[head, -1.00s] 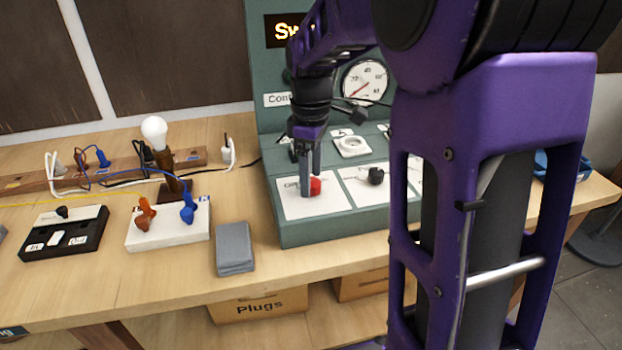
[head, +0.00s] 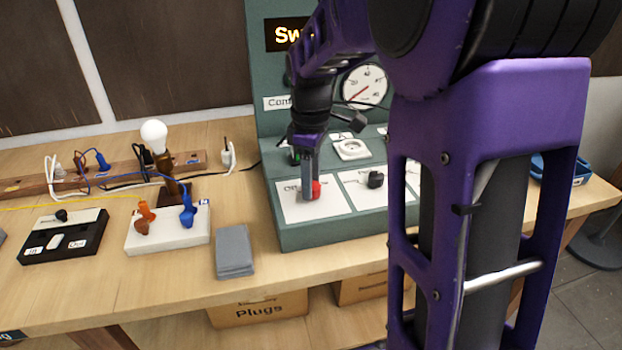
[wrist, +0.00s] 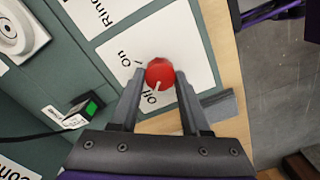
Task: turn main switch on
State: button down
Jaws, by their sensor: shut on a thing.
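The main switch is a red knob (wrist: 160,72) on a white plate with "On" and "Off" printed on it, seen in the wrist view. Its white pointer line is at the side by the "Off" print. My gripper (wrist: 159,78) is shut on the knob, one finger on each side. In the head view the red knob (head: 316,189) shows beside the fingers of my gripper (head: 309,188), at the left of the green control panel (head: 300,235). My fingers partly hide the plate's print there.
A black knob (head: 375,179) sits on the plate to the right. A green-lit rocker switch (wrist: 91,106) is near my gripper. A gauge (head: 364,83) stands behind. A grey block (head: 234,250), white switch box (head: 168,236) and unlit bulb lamp (head: 154,135) are left on the bench.

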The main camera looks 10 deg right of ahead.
jog(key=m+p, duration=0.2)
jog(key=m, duration=0.2)
jog(key=shift+r+m, duration=0.15)
jog(key=shift+m, duration=0.25)
jog(key=m+p, duration=0.2)
jog(key=m, duration=0.2)
jog(key=shift+m, duration=0.3)
jog(key=m+p, duration=0.1)
jog(key=m, duration=0.3)
jog(key=shift+p, duration=0.35)
jog(key=shift+m+p, duration=0.65)
jog(key=shift+m, duration=1.65)
jog(key=shift+c, duration=1.9)
grip_release()
